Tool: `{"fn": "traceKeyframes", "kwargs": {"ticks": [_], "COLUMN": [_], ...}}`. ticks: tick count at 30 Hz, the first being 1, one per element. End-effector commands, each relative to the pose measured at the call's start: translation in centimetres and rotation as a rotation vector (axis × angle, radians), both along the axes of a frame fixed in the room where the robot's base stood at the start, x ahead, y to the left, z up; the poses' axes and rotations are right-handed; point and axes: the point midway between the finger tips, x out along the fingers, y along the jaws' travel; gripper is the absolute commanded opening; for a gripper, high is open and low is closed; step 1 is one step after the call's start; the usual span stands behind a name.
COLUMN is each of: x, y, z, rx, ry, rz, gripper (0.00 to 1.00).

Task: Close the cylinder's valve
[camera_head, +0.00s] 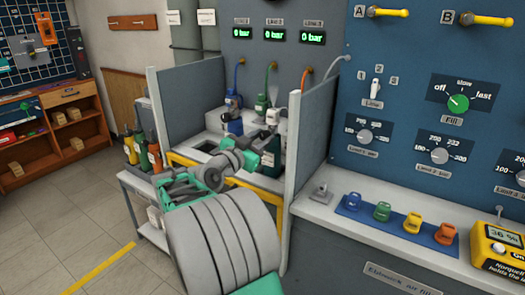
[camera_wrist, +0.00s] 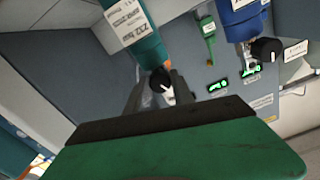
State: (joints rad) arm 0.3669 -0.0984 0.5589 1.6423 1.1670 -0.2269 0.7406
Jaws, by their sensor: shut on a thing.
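In the wrist view a teal cylinder (camera_wrist: 150,48) with a white label hangs into the picture from the top. Its small black valve knob (camera_wrist: 159,79) sits between the grey fingers of my gripper (camera_wrist: 158,92). The fingers are shut on the knob. The knob's far side and the lower part of the valve are hidden by the fingers and the green hand. In the head view my arm reaches into the bay between two grey side panels, and the arm covers much of the cylinder there.
A blue cylinder (camera_wrist: 240,18) with its own black knob (camera_wrist: 266,50) stands close beside. A green fitting (camera_wrist: 207,27) shows behind. In the head view, grey panels (camera_head: 312,118) flank the bay, several cylinders stand on a cart (camera_head: 133,183), and the displays (camera_head: 276,36) read 0 bar.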

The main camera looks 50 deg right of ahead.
Motion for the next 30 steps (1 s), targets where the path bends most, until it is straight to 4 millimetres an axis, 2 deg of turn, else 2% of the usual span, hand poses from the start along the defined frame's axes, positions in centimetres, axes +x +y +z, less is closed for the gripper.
{"fn": "traceKeyframes", "kwargs": {"ticks": [1,15,30], "x": [0.0,0.0,0.0], "y": [0.0,0.0,0.0], "z": [-1.1,-0.7,-0.1], "rx": [0.001,0.032,0.042], "ry": [-0.039,-0.353,-0.432], "rz": [0.001,0.0,-0.001], "gripper": [0.0,0.0,0.0]}}
